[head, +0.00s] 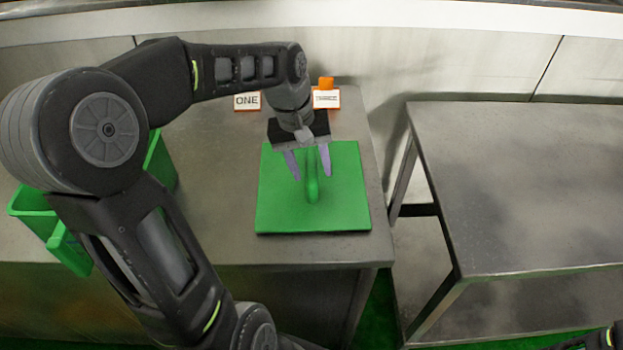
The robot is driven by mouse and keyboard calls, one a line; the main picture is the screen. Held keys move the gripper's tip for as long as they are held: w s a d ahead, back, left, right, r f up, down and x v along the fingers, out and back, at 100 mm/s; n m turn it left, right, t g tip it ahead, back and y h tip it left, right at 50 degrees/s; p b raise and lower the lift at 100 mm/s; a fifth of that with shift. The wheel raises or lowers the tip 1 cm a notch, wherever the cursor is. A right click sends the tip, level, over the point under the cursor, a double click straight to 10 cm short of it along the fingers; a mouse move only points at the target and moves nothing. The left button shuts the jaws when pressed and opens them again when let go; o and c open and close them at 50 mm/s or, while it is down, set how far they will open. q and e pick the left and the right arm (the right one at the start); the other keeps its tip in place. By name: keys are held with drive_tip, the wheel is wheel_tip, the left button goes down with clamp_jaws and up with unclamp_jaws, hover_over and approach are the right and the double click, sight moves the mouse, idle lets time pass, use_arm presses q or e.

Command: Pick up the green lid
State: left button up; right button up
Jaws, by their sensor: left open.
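The green lid (345,205) is a flat square plate on the left metal table. A raised green handle (312,188) stands at its middle. My left gripper (308,172) is open above the lid, with its two fingers pointing down on either side of the handle's far part. I cannot tell whether the fingers touch the handle or the lid. A bit of my right arm shows in the bottom right corner, but its gripper is out of view.
A green bin (40,212) stands at the table's left, partly behind my left arm. Signs "ONE" (247,102) and another, orange-backed sign (326,99) stand behind the lid. A second metal table (530,180), bare, stands at right across a gap.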

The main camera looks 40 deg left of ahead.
use_arm(q)
drive_tip(key=shift+f, duration=0.35)
idle(0.3)
clamp_jaws()
idle(0.4)
idle(0.9)
